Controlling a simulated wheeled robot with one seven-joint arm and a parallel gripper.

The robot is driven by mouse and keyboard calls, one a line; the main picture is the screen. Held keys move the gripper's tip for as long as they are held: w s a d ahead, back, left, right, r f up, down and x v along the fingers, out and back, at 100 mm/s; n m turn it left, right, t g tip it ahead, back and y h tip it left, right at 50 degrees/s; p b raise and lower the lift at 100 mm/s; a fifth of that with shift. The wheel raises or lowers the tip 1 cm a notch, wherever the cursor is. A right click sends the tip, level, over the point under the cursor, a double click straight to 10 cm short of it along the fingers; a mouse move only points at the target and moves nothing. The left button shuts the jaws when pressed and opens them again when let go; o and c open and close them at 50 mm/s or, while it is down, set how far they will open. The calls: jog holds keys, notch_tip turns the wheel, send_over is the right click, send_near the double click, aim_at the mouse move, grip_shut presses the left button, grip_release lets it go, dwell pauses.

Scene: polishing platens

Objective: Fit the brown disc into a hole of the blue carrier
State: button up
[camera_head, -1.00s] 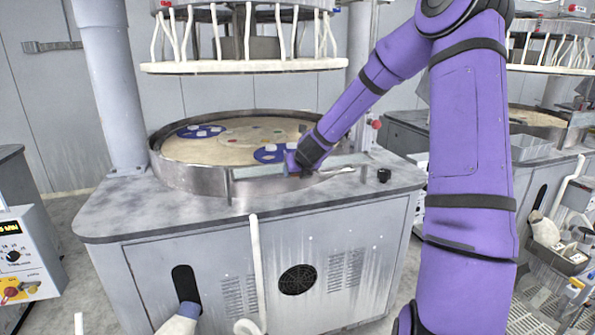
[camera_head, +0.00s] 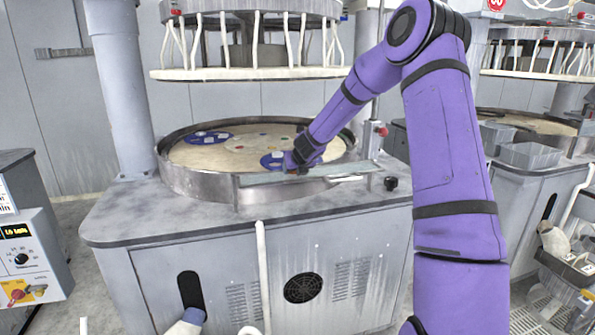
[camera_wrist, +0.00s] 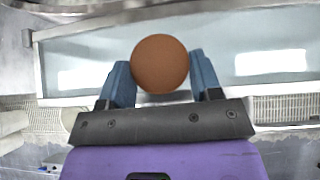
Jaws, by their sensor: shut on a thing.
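My gripper (camera_wrist: 160,80) is shut on the brown disc (camera_wrist: 160,63), which sits between its two blue fingers in the wrist view. In the head view my gripper (camera_head: 299,166) is low over the near rim of the round platen, just right of the blue carrier (camera_head: 271,161). The arm hides part of that carrier, and the disc cannot be made out there. White pieces lie on the carrier. A second blue carrier (camera_head: 207,139) lies at the far left of the platen. In the wrist view no carrier shows below the disc.
The platen (camera_head: 200,157) has a raised metal rim (camera_head: 215,188). A glass-like trough (camera_wrist: 270,62) runs behind the disc, along the platen's front edge. A ring with white hoses (camera_head: 250,74) hangs above. A black knob (camera_head: 391,184) stands on the right of the bench.

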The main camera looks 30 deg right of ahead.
jog(key=shift+w+d+r, duration=0.1)
jog(key=shift+w+d, duration=0.05)
jog(key=shift+w, duration=0.7)
jog(key=shift+w+d+f, duration=0.1)
jog(key=shift+w+d, duration=0.1)
jog(key=shift+w, duration=0.65)
jog(key=shift+w+d+r, duration=0.1)
jog(key=shift+w+d, duration=0.05)
jog(key=shift+w, duration=0.7)
jog(key=shift+w+d+f, duration=0.15)
jog(key=shift+w, duration=0.25)
jog(key=shift+w+d+f, duration=0.1)
jog(key=shift+w, duration=0.25)
jog(key=shift+w+r, duration=0.2)
jog(key=shift+w, duration=0.4)
jog(key=shift+w+d, duration=0.7)
jog(key=shift+w, duration=1.85)
jog(key=shift+w+d, duration=0.65)
jog(key=shift+w, duration=1.95)
jog(key=shift+w+d, duration=0.7)
jog(key=shift+w, duration=1.85)
jog(key=shift+s+f+x, duration=0.1)
jog(key=shift+f+x, duration=0.05)
jog(key=shift+x, duration=0.95)
jog(key=shift+s+f+x, duration=0.15)
jog(key=shift+x, duration=0.9)
jog(key=shift+w+f, duration=0.1)
jog(key=shift+f, duration=1.5)
